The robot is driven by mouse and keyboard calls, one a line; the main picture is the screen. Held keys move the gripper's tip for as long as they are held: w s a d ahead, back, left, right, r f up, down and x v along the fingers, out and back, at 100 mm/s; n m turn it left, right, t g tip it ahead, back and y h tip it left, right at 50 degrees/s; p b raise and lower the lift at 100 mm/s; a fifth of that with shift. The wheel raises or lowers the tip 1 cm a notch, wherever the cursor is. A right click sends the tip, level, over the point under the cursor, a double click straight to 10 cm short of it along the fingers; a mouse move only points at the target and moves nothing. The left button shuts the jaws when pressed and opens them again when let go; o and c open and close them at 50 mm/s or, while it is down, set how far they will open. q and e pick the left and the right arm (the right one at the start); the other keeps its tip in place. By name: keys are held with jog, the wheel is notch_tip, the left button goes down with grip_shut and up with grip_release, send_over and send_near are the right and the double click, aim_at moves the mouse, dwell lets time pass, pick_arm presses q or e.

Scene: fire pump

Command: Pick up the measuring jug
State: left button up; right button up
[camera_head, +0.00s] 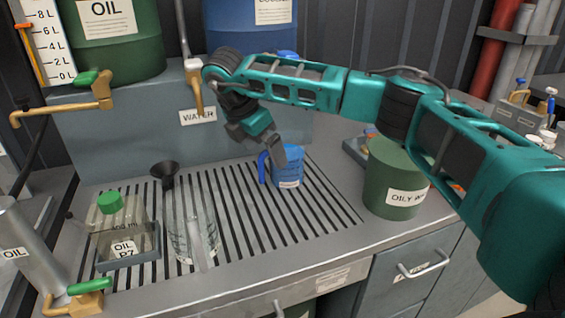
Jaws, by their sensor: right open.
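A clear jug (185,238) with faint marks on its wall stands upright on the slotted drain grate, left of centre. A pale upright strip, perhaps its handle, shows on its near side. A small blue jug (289,170) with a handle on its left and a white label stands farther back on the grate. My right gripper (272,154) is open and points down at the blue jug, in front of part of its upper left side. I cannot tell whether they touch. The gripper is apart from the clear jug, behind and right of it. My left gripper is out of view.
A black funnel (166,172) and a green-capped bottle (112,222) in a tray stand left of the clear jug. A green "OILY W..." bin (392,190) stands right. Brass taps (75,98) and a "WATER" spout (194,82) overhang the bench. The grate's front right is clear.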

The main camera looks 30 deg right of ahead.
aim_at(285, 145)
jog(key=d, duration=0.2)
jog(key=d+f, duration=0.1)
jog(key=d, duration=0.1)
jog(key=w+d+f, duration=0.1)
jog(key=d, duration=0.1)
jog(key=shift+d, duration=0.25)
jog(key=shift+w+d+f, duration=0.1)
jog(key=shift+d+f, duration=0.1)
jog(key=shift+f, duration=0.2)
jog(key=c, duration=1.1)
jog(key=shift+r, duration=0.1)
jog(key=shift+c, duration=1.3)
jog(key=shift+r, duration=0.1)
